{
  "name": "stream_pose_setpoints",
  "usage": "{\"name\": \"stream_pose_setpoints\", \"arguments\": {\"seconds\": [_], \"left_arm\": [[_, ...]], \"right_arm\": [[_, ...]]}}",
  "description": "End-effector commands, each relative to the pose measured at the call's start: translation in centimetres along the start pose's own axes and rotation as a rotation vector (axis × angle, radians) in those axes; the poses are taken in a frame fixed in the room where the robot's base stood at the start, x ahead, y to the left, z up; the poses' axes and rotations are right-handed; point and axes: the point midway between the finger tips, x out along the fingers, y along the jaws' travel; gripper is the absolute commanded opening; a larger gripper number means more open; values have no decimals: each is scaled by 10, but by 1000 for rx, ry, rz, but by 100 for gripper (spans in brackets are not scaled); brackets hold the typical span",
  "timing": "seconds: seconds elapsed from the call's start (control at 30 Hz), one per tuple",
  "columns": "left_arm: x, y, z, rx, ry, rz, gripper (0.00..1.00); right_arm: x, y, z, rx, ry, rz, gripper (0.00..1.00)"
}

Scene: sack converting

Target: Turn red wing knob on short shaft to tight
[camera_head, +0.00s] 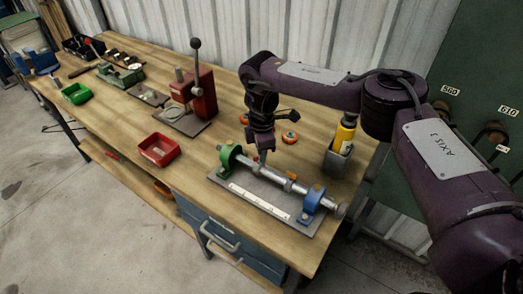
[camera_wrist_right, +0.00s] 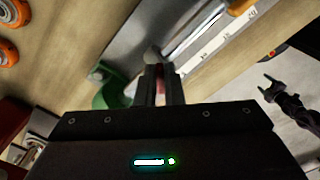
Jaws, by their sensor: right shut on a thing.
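A fixture on the bench holds a steel shaft (camera_head: 285,183) between a green bearing block (camera_head: 229,157) and a blue bearing block (camera_head: 313,200). My right gripper (camera_head: 263,158) points down over the shaft, near the green block. In the right wrist view its fingers (camera_wrist_right: 160,84) are shut on a small red part, which looks like the red wing knob (camera_wrist_right: 160,88). The fingers hide most of it, so its wing angle cannot be told. A dark gripper, apparently my left one (camera_wrist_right: 270,86), shows at the right of that view, empty with prongs apart, away from the fixture.
A grey plate with a white scale strip (camera_head: 258,200) lies under the shaft. A yellow bottle in a grey holder (camera_head: 338,160) stands to the right. Orange rings (camera_head: 290,138) lie behind. A red tray (camera_head: 159,150) and a red lever press (camera_head: 202,90) stand left.

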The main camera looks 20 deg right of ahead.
Motion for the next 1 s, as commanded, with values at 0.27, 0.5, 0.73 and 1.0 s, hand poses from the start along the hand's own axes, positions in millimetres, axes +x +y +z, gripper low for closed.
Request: {"name": "stream_pose_setpoints", "arguments": {"seconds": [0.27,0.5,0.73,1.0], "left_arm": [[-15,0,0,0,-2,0,63],[-31,0,-1,0,-3,0,63],[-45,0,-2,0,-3,0,63],[-56,0,-3,0,-3,1,63]], "right_arm": [[-3,-3,0,265,2,-2,0],[-4,-4,-1,486,1,-2,0],[-4,-5,-2,664,1,-2,0],[-3,-6,-2,794,0,1,0]]}}
